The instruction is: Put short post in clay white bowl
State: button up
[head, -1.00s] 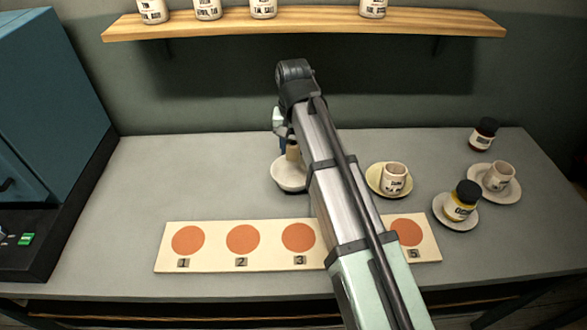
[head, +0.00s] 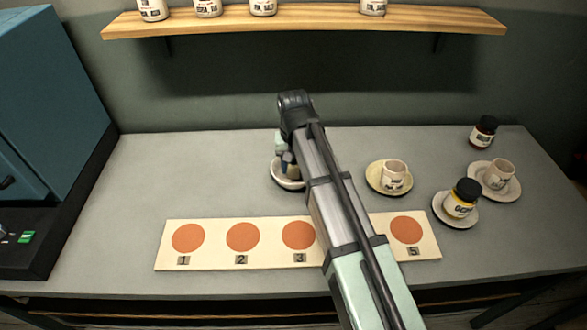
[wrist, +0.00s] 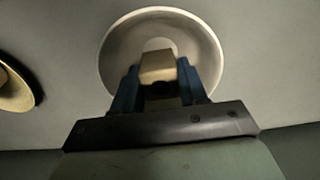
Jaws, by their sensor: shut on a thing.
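The clay white bowl (head: 288,183) stands on the table left of my arm in the head view, partly hidden by my gripper. It also shows in the wrist view (wrist: 118,52) as a wide pale round rim. The short post (wrist: 158,66), a beige block, is between the blue fingers of my gripper (wrist: 158,84), which is shut on it. The post is over the middle of the bowl in the wrist view. I cannot tell whether it touches the bowl's floor. In the head view my gripper (head: 287,162) is low at the bowl and hides the post.
Right of my arm stand a cup (head: 394,173) on a yellowish saucer (head: 373,184), a yellow jar (head: 461,200) on a saucer, another cup (head: 497,175) on a saucer and a dark jar (head: 483,133). A numbered board (head: 208,260) lies in front.

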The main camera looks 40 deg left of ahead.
aim_at(294, 163)
jog(key=shift+f, duration=0.9)
jog(key=shift+f, duration=0.1)
jog(key=o, duration=0.8)
jog(key=shift+o, duration=0.2)
notch_tip(294, 163, up, 12)
jog(key=shift+r, duration=0.1)
